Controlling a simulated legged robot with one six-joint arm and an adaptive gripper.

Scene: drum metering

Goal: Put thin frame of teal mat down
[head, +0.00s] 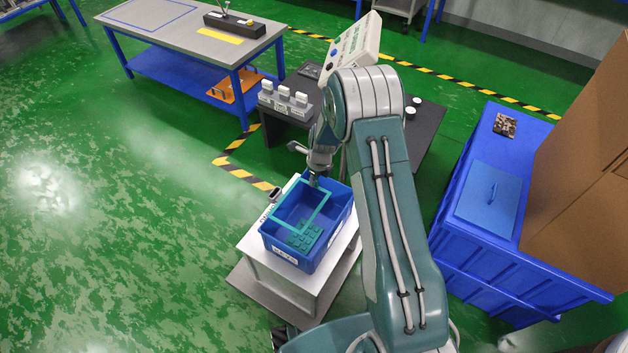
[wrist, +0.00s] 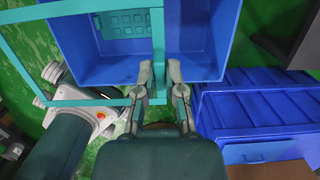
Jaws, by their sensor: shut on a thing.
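The thin teal frame (wrist: 158,42) is an open rectangle. In the wrist view one of its bars runs between the two fingertips of my gripper (wrist: 160,72), which is shut on it. In the head view my gripper (head: 316,178) holds the frame (head: 291,223) by its far side, over the open blue bin (head: 327,247). The bin also shows beneath the frame in the wrist view (wrist: 204,40). A teal block-patterned piece (head: 303,236) lies inside the bin, also visible in the wrist view (wrist: 122,23). Whether the frame touches the bin is unclear.
The bin stands on a small white table (head: 285,289). A dark grey table (head: 428,128) with white switch-like units (head: 284,97) stands behind. A large blue container (head: 482,250) stands at right, beside a brown cardboard box (head: 585,170). Green floor lies open at left.

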